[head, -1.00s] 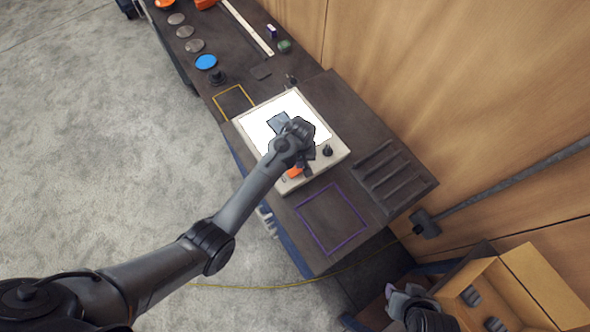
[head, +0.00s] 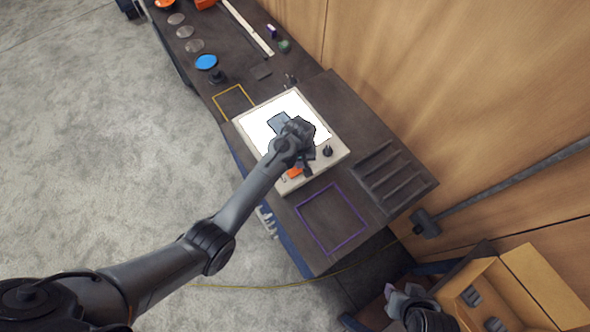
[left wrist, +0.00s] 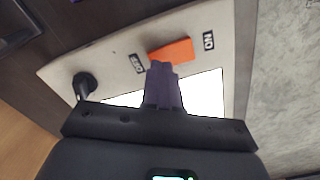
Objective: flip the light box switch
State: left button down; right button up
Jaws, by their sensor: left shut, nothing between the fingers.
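The light box (head: 334,164) sits on the workbench with its panel (head: 262,137) glowing bright white. Its orange switch (head: 295,172) is on the near edge of the box. In the left wrist view the switch (left wrist: 172,50) lies between the OFF label on its left and the ON label on its right. My left gripper (left wrist: 161,68) is shut and empty, its fingertips just beside the switch; I cannot tell whether they touch it. In the head view the left gripper (head: 308,170) hangs over the box's front. My right gripper (head: 400,297) is at the bottom right, its fingers unclear.
A black knob (head: 327,151) stands up on the box, right of the switch. A purple outlined square (head: 333,220) and a slotted rack (head: 392,178) lie nearby on the bench. An open cardboard box (head: 520,290) is at the lower right. A wooden wall runs behind the bench.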

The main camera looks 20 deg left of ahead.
dwell(0.6)
pick_arm(q)
jog(key=shift+f+b, duration=0.5)
jog(key=shift+f, duration=0.45)
dwell(0.4)
jog(key=shift+r, duration=0.15)
notch_tip(320, 180, up, 3)
jog(key=p, duration=0.2)
jog(key=shift+f+p, duration=0.2)
jog(key=shift+p, duration=0.2)
jog(key=shift+r, duration=2.05)
